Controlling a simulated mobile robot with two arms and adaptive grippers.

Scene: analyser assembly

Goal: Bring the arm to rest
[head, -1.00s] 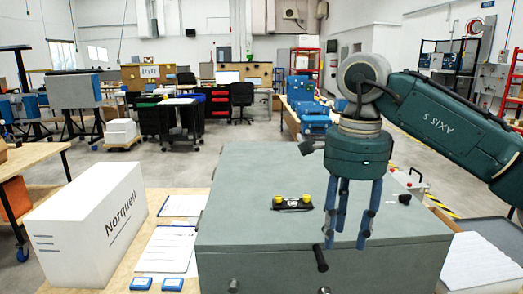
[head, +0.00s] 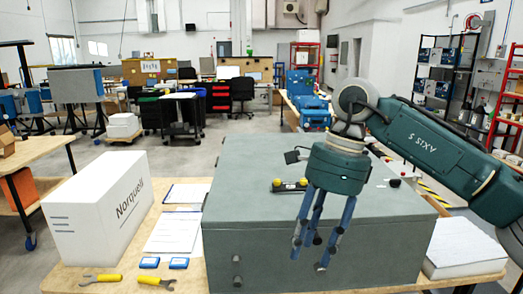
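My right gripper (head: 316,246) hangs from the teal arm that comes in from the right. Its blue fingers point down, spread apart, with nothing visible between them. In the picture they overlap the front edge and front face of the large grey analyser box (head: 245,215). I cannot tell whether they touch it. My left gripper is not in view.
A white Norquell carton (head: 100,215), papers (head: 172,232), blue cases (head: 149,263), pliers (head: 101,279) and a yellow-handled tool (head: 156,282) lie left of the box on the wooden table. A white stack (head: 462,250) lies at right.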

